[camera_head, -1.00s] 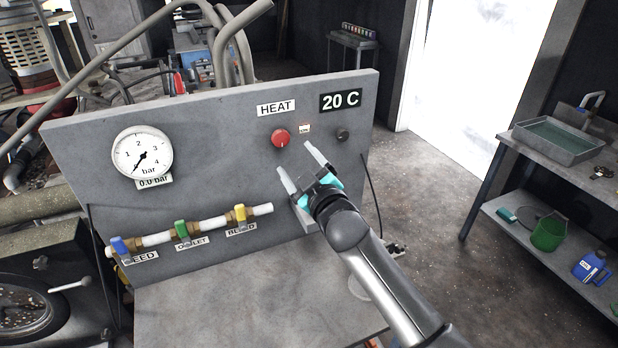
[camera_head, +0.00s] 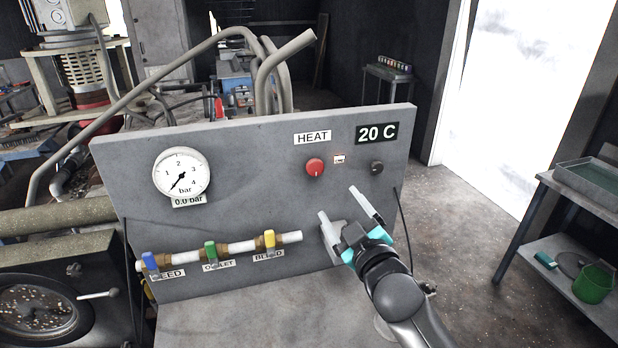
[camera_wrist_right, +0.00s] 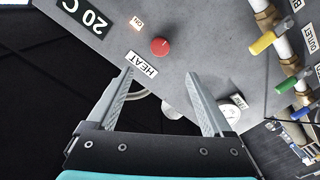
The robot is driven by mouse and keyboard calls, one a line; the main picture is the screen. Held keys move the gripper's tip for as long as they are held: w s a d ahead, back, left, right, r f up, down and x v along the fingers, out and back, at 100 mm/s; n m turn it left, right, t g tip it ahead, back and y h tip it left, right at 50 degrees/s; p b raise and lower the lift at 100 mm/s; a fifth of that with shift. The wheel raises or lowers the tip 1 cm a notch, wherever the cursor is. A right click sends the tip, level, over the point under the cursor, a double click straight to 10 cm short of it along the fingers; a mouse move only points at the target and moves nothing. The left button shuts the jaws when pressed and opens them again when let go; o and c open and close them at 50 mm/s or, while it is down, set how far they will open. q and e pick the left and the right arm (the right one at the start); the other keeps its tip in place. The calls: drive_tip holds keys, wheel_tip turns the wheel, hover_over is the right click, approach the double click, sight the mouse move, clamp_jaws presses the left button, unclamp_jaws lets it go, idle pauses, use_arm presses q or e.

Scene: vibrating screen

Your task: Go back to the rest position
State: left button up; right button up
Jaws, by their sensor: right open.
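My right gripper (camera_head: 345,208) is open and empty in front of the grey control panel (camera_head: 240,160), below the red HEAT knob (camera_head: 315,167). Its two pale fingers stand apart. In the right wrist view the open fingers (camera_wrist_right: 160,85) frame the HEAT label, and the red knob (camera_wrist_right: 160,46) lies beyond them, not touched. The display reads 20 C (camera_head: 377,133). My left gripper is not in view.
The panel carries a pressure gauge (camera_head: 181,173) reading 0.0 bar. Blue (camera_head: 150,262), green (camera_head: 210,250) and yellow (camera_head: 269,239) valve handles sit on a pipe. A shelf table (camera_head: 575,260) stands at the right. Floor between is open.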

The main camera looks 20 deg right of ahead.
drive_tip(key=s+a+f+m+g+h, duration=0.1)
drive_tip(key=s+f+m+g, duration=0.45)
drive_tip(key=s+f, duration=0.75)
drive_tip(key=s+a+f+g, duration=0.1)
drive_tip(key=s+f+g, duration=0.25)
drive_tip(key=s, duration=0.55)
drive_tip(key=s+a+f+g, duration=0.2)
drive_tip(key=s+g, duration=0.3)
drive_tip(key=s, duration=0.3)
wheel_tip(320, 180, down, 32)
drive_tip(key=s+g+b, duration=0.2)
drive_tip(key=s+b, duration=0.1)
drive_tip(key=b, duration=0.7)
drive_tip(key=s+d+f+b, duration=0.1)
drive_tip(key=s+f+b, duration=0.3)
drive_tip(key=s+f, duration=0.3)
drive_tip(key=s+d+f+g+b, duration=0.1)
drive_tip(key=s+f+b, duration=0.4)
drive_tip(key=f, duration=1)
drive_tip(key=s+d, duration=0.1)
drive_tip(key=s, duration=0.2)
drive_tip(key=shift+f, duration=0.35)
